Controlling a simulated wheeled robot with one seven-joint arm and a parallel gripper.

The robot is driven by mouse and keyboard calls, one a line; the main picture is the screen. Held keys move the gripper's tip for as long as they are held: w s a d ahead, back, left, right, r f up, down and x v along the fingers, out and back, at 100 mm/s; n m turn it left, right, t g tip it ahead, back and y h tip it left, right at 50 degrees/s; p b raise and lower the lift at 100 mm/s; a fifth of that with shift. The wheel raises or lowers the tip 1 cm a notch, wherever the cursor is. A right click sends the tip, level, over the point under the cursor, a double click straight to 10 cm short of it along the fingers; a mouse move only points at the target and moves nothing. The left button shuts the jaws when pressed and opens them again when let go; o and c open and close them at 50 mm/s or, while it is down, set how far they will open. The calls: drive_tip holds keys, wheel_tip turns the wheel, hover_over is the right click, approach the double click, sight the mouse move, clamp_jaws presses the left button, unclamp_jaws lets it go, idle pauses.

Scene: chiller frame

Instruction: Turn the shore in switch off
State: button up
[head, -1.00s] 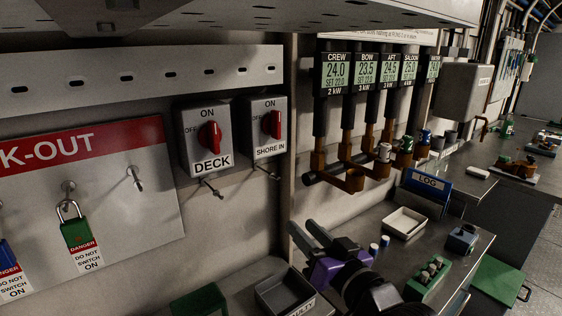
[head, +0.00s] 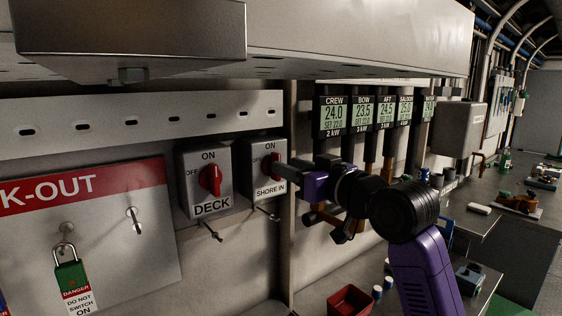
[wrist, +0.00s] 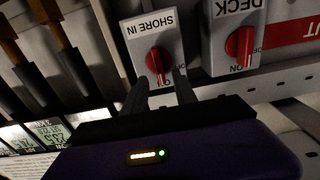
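The SHORE IN switch (head: 262,189) is a grey box on the wall with a red knob (head: 273,163). It shows upside down in the wrist view (wrist: 170,28). Its knob (wrist: 154,61) stands roughly upright, in line with the ON mark. My gripper (head: 281,168) is in front of this switch, coming from the right. In the wrist view its dark fingers (wrist: 162,73) are apart, one on each side of the knob's lower end. I cannot tell whether either finger touches it.
The DECK switch (head: 211,204) with a similar red knob is close on the left. A lock-out board with a green padlock (head: 68,274) hangs further left. Heater displays (head: 334,117) and pipes are on the right. A large metal housing (head: 350,40) overhangs above.

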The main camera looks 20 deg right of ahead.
drive_tip(key=shift+x, duration=1.8)
clamp_jaws()
